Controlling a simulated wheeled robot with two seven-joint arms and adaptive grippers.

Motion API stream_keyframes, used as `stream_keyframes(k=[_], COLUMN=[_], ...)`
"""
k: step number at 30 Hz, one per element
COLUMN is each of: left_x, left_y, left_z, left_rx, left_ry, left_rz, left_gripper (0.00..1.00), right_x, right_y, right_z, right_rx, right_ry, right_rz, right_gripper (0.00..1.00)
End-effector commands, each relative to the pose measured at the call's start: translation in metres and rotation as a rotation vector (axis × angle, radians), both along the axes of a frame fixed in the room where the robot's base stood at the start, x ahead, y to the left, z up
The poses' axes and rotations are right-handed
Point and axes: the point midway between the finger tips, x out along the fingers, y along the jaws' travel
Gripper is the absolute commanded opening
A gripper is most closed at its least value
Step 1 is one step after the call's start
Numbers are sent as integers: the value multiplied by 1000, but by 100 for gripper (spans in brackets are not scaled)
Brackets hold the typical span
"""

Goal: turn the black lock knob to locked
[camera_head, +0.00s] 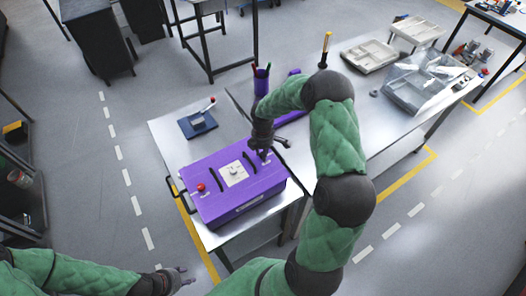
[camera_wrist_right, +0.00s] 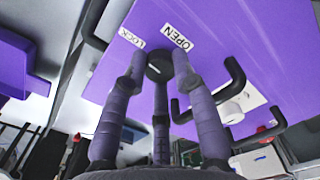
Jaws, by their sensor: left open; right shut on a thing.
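The black lock knob (camera_wrist_right: 158,68) is on the top face of the purple housing (camera_head: 243,199), close to a LOCK label (camera_wrist_right: 131,38) and an OPEN label (camera_wrist_right: 177,37). My right gripper (camera_head: 262,153) reaches down to the far right part of the housing and is shut on the knob. In the right wrist view its fingers stand around the knob and hide part of it. I cannot tell which label the knob points to. My left gripper (camera_head: 183,276) is open and empty at the bottom of the head view, apart from the housing.
The housing's top also carries black handles (camera_wrist_right: 234,88), a white plate (camera_head: 233,173) and a red button (camera_head: 201,187). A blue box with a lever (camera_head: 197,124) stands behind it. Clear bins (camera_head: 425,80) and a grey tray (camera_head: 369,56) are on the table at right.

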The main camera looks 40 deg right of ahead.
Motion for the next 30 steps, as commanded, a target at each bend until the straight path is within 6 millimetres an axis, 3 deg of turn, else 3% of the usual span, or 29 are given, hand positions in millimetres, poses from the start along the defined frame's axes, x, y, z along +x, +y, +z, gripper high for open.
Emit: stream_keyframes(k=[9,24,25,27,30], left_x=[0,0,0,0,0], left_y=[0,0,0,0,0], left_z=[4,4,4,4,4], left_rx=[0,0,0,0,0], left_ry=[0,0,0,0,0], left_rz=[0,0,0,0,0], left_gripper=[43,43,43,43,43], right_x=[0,0,0,0,0], right_y=[0,0,0,0,0], right_z=[0,0,0,0,0], right_rx=[0,0,0,0,0], right_ry=[-1,0,0,0,0], right_rz=[104,120,120,120,120], right_gripper=[0,0,34,52,52])
